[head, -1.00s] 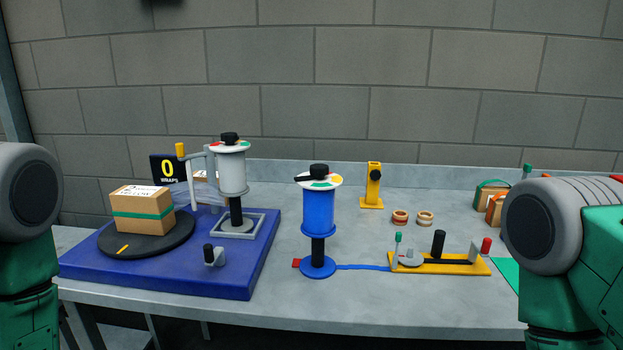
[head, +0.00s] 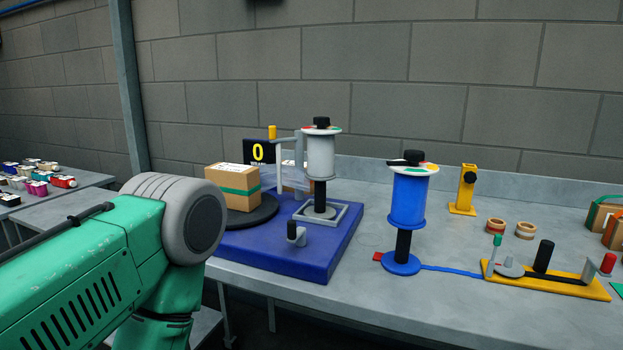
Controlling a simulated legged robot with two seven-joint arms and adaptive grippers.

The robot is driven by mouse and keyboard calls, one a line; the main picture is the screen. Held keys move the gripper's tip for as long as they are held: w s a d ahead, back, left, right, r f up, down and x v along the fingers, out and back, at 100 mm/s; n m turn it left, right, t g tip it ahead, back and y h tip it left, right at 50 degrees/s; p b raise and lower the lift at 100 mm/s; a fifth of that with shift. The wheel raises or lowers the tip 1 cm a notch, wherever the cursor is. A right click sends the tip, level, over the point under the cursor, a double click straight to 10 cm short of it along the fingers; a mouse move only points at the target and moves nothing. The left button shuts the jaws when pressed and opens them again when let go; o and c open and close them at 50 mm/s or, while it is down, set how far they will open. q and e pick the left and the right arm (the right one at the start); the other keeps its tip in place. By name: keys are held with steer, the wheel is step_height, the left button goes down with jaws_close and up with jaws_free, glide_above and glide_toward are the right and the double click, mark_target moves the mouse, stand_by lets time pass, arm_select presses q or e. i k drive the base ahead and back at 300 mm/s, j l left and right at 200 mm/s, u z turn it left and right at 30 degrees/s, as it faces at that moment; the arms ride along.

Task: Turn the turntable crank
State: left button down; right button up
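The turntable crank (head: 296,234) is a small grey arm with a black upright knob, on the front of the blue base (head: 318,263). The black round turntable (head: 260,214) is at the base's left. A brown box (head: 233,188) with a green band and white label sits on it. A black display (head: 259,152) behind it reads 0. My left arm comes in from the left and hides the base's left part. Its gripper is out of view. My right arm and gripper are not in view.
A white film roll (head: 320,157) stands on the blue base. A blue spool (head: 409,200) stands to its right. A yellow sealer-like tool (head: 545,282), a yellow post (head: 466,189) and tape rolls (head: 511,229) lie further right. The table front (head: 370,300) is clear.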

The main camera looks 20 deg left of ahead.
mark_target(298, 236)
steer(key=i+j, duration=0.15)
steer(key=j, duration=0.25)
steer(key=i+j+u, duration=0.15)
steer(key=j, duration=0.2)
steer(key=i+j, duration=0.15)
steer(key=j, duration=0.2)
steer(key=i+j+u, duration=0.1)
steer(key=j, duration=0.3)
steer(key=i+j, duration=0.25)
steer(key=j+u, duration=0.05)
steer(key=j, duration=0.05)
